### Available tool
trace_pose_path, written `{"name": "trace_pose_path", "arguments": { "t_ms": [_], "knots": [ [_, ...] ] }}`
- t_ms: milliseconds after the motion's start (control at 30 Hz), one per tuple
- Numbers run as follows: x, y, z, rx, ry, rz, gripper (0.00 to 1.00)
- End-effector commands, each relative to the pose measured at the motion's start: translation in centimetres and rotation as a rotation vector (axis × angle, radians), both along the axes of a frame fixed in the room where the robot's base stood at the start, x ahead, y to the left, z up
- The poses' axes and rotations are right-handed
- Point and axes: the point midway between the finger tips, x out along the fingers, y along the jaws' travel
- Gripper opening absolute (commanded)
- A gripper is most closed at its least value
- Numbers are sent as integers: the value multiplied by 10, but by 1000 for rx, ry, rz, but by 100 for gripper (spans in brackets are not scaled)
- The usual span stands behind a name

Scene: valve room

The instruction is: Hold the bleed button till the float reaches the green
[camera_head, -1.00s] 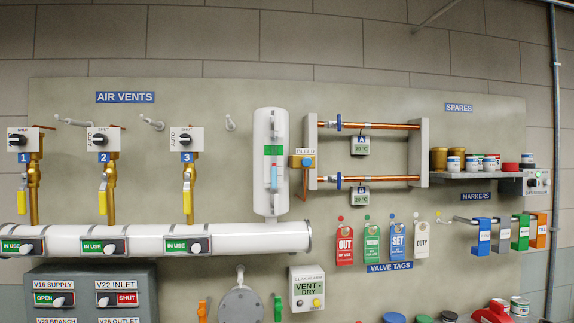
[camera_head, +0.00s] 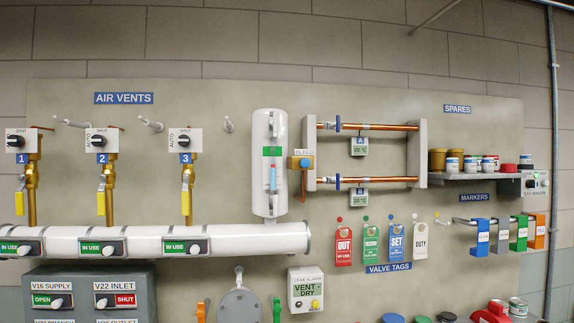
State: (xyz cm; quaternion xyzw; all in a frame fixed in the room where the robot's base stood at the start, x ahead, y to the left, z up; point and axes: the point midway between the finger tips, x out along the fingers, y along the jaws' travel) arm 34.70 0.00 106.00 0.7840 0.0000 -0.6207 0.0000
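The bleed button (camera_head: 305,162) is a blue round button on an orange-brown block under a "BLEED" label, on the left of the copper pipe frame. The white float gauge (camera_head: 270,122) stands upright just left of it. Its green band (camera_head: 273,151) sits above mid-height. The light blue column (camera_head: 272,178) with a small red mark near its top shows below the green band; I cannot make out the float's exact edge. My gripper is not in view, and nothing touches the button.
Two copper pipes with blue-handled valves run right of the button, with display tags A (camera_head: 359,146) and B (camera_head: 359,196). Valve tags (camera_head: 369,243) hang below. A white manifold pipe (camera_head: 150,239) passes at lower left. A leak alarm box (camera_head: 306,290) is below the gauge.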

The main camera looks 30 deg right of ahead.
Motion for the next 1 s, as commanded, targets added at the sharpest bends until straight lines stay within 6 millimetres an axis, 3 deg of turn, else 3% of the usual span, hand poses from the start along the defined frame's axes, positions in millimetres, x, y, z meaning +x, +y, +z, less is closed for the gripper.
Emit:
{"name": "trace_pose_path", "arguments": {
  "t_ms": [67,300,1000],
  "knots": [
    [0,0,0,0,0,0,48],
    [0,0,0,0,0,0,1],
    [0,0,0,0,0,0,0]
  ]
}}
